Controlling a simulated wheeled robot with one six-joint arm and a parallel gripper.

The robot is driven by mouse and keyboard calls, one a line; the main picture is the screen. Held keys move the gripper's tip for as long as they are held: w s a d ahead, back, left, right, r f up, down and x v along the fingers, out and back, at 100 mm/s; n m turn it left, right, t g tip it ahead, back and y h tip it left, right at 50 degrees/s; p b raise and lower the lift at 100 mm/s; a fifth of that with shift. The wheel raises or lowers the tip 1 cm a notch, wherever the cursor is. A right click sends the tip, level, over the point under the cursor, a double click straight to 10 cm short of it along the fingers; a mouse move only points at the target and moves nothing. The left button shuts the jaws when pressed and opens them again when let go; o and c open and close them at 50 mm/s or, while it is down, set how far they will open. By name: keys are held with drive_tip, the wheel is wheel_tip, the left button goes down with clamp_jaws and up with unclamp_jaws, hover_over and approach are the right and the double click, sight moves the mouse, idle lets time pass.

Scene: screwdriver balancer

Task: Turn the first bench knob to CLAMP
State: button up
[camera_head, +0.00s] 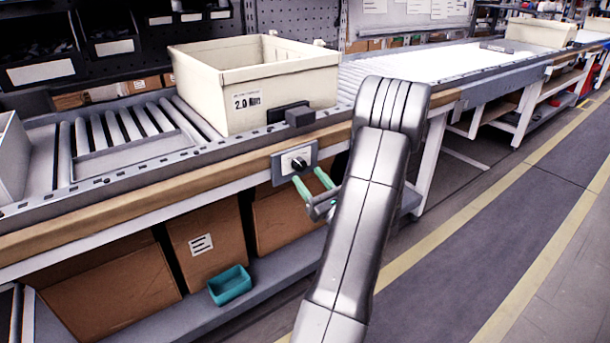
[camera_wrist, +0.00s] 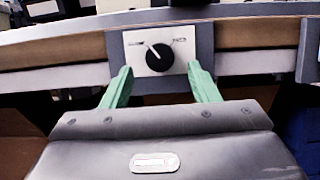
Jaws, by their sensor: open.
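The bench knob (camera_head: 299,164) is a black round knob on a white plate set in a grey panel on the bench's front edge. In the wrist view the knob (camera_wrist: 159,56) shows a light pointer mark aimed up and left, toward a label at the plate's left. A second label is at its right; both are too small to read. My gripper (camera_head: 311,179) has green fingers and is open and empty. In the wrist view its fingertips (camera_wrist: 159,70) are apart, one low on each side of the knob, and do not appear to touch it.
A cream bin (camera_head: 255,95) marked 2.0 stands on the roller conveyor (camera_head: 110,130) above the knob. A dark block (camera_head: 300,116) sits on the bench edge just above the panel. Cardboard boxes (camera_head: 205,240) and a teal tray (camera_head: 229,285) are on the shelf below. The floor at right is clear.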

sight(302, 168)
drive_tip(key=shift+x, duration=1.6)
drive_tip(key=c, duration=1)
drive_tip(key=shift+f+n+g+y+b, duration=0.15)
drive_tip(key=shift+n+g+y+b, duration=0.15)
drive_tip(key=shift+n+b, duration=0.3)
drive_tip(key=shift+n+g+y, duration=0.3)
drive_tip(key=shift+n+y, duration=0.1)
drive_tip(key=shift+n, duration=0.7)
drive_tip(key=o, duration=1)
drive_tip(key=shift+d, duration=0.1)
drive_tip(key=p+v, duration=0.2)
drive_tip(key=v, duration=1.1)
drive_tip(key=shift+s+d, duration=0.25)
drive_tip(key=shift+s, duration=0.05)
